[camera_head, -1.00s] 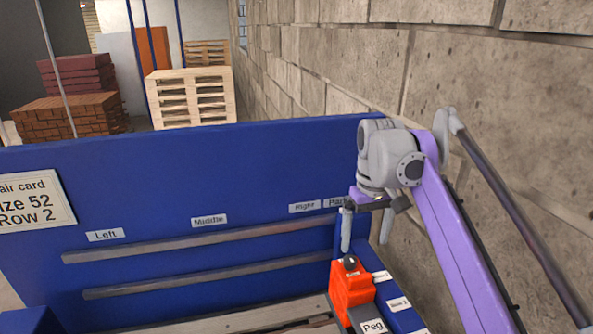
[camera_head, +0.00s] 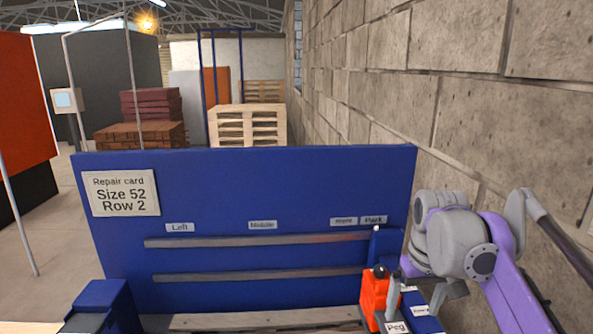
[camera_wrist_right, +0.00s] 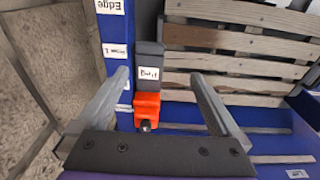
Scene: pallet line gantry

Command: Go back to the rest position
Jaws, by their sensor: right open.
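My right gripper (camera_head: 422,288) is at the lower right of the head view, open and empty. In the right wrist view its two grey fingers (camera_wrist_right: 160,78) stand wide apart. An orange block with a black knob (camera_wrist_right: 147,105) shows between and below them, apart from both fingers. The same orange block (camera_head: 374,297) shows in the head view, left of the gripper and partly covered by a finger. It adjoins a grey part labelled "Peg" (camera_wrist_right: 149,70). My left gripper is not in view.
A blue back panel (camera_head: 270,195) carries two grey rails and a repair card (camera_head: 124,194) reading "Size 52 Row 2". A slatted wooden pallet (camera_wrist_right: 235,50) lies below. A block wall (camera_head: 420,90) rises close on the right. Stacked pallets (camera_head: 248,127) stand behind.

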